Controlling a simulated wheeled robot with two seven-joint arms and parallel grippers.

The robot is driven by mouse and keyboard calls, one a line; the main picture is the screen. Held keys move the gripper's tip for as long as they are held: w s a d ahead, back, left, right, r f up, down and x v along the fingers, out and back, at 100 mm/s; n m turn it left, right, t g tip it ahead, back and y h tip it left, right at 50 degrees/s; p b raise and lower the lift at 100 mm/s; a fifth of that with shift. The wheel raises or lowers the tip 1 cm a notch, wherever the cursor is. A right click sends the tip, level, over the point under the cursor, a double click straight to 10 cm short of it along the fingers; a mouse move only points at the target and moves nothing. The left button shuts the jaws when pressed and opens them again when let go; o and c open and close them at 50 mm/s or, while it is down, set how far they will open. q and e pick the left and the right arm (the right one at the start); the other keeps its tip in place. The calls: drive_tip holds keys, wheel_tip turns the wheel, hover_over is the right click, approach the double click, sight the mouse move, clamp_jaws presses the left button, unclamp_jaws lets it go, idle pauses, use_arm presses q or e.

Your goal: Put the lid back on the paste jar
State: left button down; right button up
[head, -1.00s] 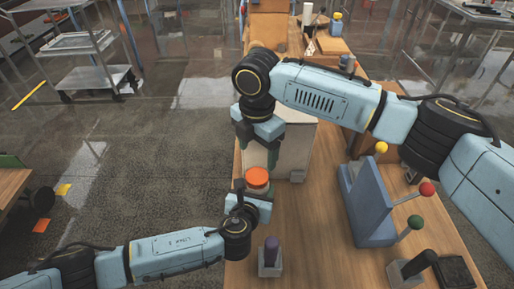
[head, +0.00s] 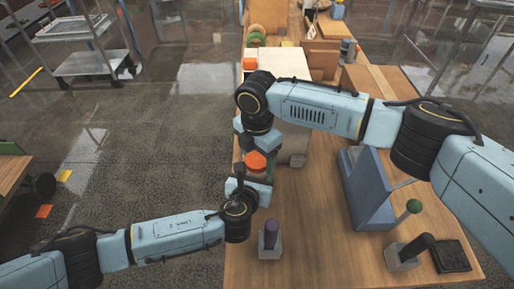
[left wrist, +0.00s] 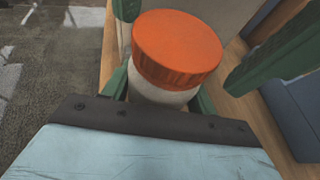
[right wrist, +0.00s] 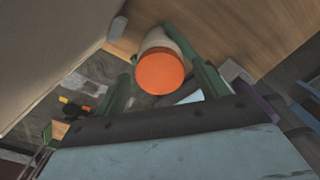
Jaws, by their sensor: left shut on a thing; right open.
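The paste jar is a pale jar (left wrist: 150,94) with an orange lid (left wrist: 178,48) on its top. My left gripper (left wrist: 160,100) is shut on the jar, a green finger at each side. In the head view the orange lid (head: 256,161) shows just above my left gripper and below my right one. My right gripper (right wrist: 160,85) is open, with its green fingers apart on either side of the lid and jar. In the right wrist view the lid (right wrist: 160,74) faces the camera between them. I cannot tell whether the lid is fully tightened.
A pale box (head: 292,146) stands close behind the grippers. A purple-handled lever (head: 269,240) stands at the front. The wooden table (head: 325,240) is clear between them.

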drive_tip(key=shift+c, duration=0.3)
drive_tip(key=c, duration=1)
drive_tip(key=shift+o, duration=0.2)
drive_tip(key=m, duration=0.4)
drive_tip(key=shift+a+f, duration=0.1)
drive_tip(key=m, duration=0.4)
drive_tip(key=shift+s+m, duration=0.1)
drive_tip(key=shift+m, duration=0.2)
drive_tip(key=m, duration=0.9)
drive_tip(key=o, duration=1.1)
drive_tip(key=shift+c, duration=0.2)
